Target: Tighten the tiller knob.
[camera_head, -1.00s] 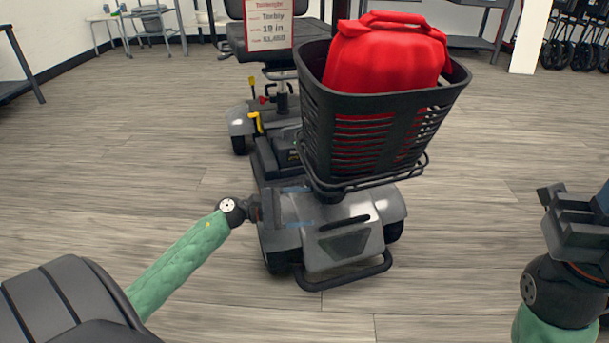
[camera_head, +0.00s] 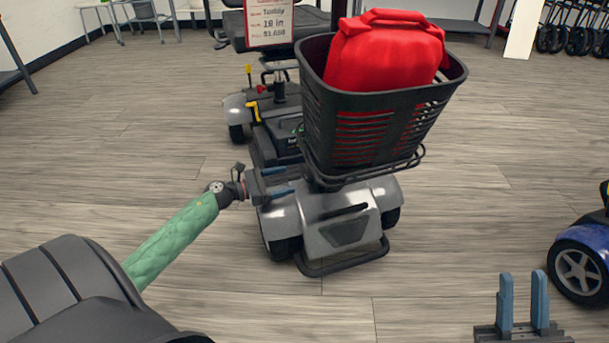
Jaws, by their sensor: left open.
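The silver-grey scooter (camera_head: 348,232) stands in the middle of the head view with a black basket (camera_head: 392,124) at its front. The tiller knob cannot be made out; the basket covers much of the tiller area. My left gripper (camera_head: 285,181) is open, its blue fingers pointing right, just left of the scooter's front near the basket's base. Nothing shows between its fingers, and I cannot tell whether it touches the scooter. My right gripper (camera_head: 523,285) is at the bottom right, open and empty, with its two blue fingers pointing up, well away from the scooter.
A bulky red thing (camera_head: 385,50) fills the basket. A price sign (camera_head: 269,22) stands at the scooter's seat behind. A blue scooter (camera_head: 586,262) is partly in view at the right edge. Open wooden floor (camera_head: 460,200) lies between the scooters. Tables stand at the back.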

